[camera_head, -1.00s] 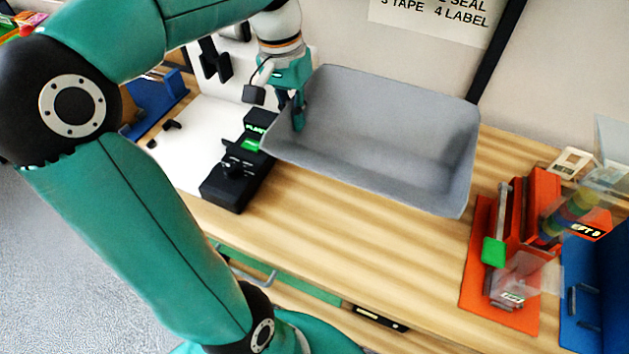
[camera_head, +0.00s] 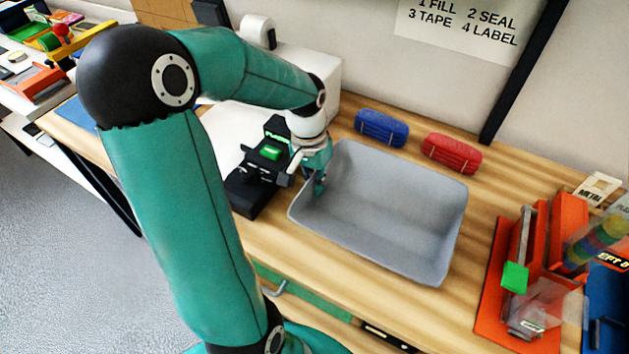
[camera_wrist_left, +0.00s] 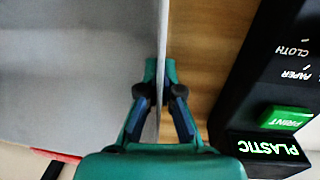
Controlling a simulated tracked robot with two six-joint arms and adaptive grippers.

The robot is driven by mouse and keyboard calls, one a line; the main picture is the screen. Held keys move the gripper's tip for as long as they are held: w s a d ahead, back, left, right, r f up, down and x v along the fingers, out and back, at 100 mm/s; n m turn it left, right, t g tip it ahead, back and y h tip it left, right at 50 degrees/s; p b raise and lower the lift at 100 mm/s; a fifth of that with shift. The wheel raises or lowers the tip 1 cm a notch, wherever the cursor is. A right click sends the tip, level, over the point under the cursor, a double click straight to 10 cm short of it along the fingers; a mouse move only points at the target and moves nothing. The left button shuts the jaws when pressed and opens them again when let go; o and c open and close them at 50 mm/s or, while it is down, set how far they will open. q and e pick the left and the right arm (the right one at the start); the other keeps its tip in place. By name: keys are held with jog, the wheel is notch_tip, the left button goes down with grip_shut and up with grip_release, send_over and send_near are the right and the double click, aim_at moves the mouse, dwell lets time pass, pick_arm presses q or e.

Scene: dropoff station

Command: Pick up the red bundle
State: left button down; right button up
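The red bundle (camera_head: 452,153) lies on the table behind the right part of a grey tray (camera_head: 385,212), in the head view. A red sliver (camera_wrist_left: 55,156) at the lower left of the left wrist view may be part of it. My left gripper (camera_head: 318,187) is at the tray's left wall, away from the red bundle. In the left wrist view its fingers (camera_wrist_left: 158,85) are closed on the tray wall, one on each side. My right gripper is not in view.
A blue bundle (camera_head: 382,128) lies left of the red one. A black label printer (camera_head: 258,170) stands close left of my left gripper. An orange fixture (camera_head: 495,290) stands at the right. Bare wood lies between tray and fixture.

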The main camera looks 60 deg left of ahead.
pick_arm(q)
jog(key=shift+f, duration=0.2)
jog(key=c, duration=1.3)
grip_release()
jog(key=shift+r, duration=0.15)
